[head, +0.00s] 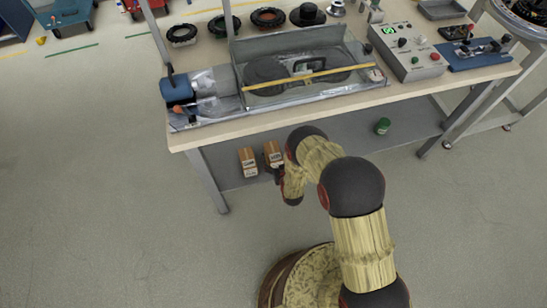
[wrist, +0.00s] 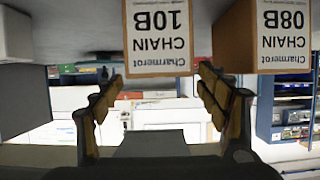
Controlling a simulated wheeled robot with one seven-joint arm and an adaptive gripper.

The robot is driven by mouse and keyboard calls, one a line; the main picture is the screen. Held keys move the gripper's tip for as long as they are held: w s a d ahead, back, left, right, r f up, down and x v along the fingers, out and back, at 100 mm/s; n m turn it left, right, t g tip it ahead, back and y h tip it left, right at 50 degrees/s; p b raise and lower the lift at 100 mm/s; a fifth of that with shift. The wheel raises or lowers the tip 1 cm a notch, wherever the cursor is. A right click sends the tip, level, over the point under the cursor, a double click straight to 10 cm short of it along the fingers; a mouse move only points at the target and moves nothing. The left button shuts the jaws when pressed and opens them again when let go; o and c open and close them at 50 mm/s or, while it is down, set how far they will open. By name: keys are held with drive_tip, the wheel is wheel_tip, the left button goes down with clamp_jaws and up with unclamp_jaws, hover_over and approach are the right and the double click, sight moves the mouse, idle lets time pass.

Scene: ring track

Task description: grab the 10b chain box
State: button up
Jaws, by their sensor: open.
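The 10B chain box (wrist: 158,38) is a brown carton with a white label reading "Charmerot CHAIN 10B". It appears upside down in the wrist view, at top centre. My open gripper (wrist: 160,98) has one finger on each side of the picture below it, and the gap is empty. The box lies ahead of the gap, roughly in line with it; I cannot tell whether either finger touches it. In the head view the right-hand carton (head: 273,151) on the lower shelf appears to be this box. My gripper (head: 280,174) is close in front of it, partly hidden by my arm.
The 08B chain box (wrist: 285,38) stands beside it, near the right finger in the wrist view; it is the left carton (head: 249,163) in the head view. The workbench top (head: 300,112) overhangs the lower shelf (head: 340,140). A green can (head: 382,126) stands farther right. A table leg (head: 208,182) is at left.

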sight(273, 151)
drive_tip(key=b+x, duration=0.1)
drive_tip(key=x, duration=0.2)
drive_tip(key=shift+w+a+f+b, duration=0.1)
drive_tip(key=shift+w+f+b, duration=0.05)
drive_tip(key=shift+w+b, duration=0.2)
drive_tip(key=shift+c, duration=1.4)
clamp_jaws()
drive_tip(key=shift+w+r, duration=0.1)
drive_tip(key=shift+r, duration=0.1)
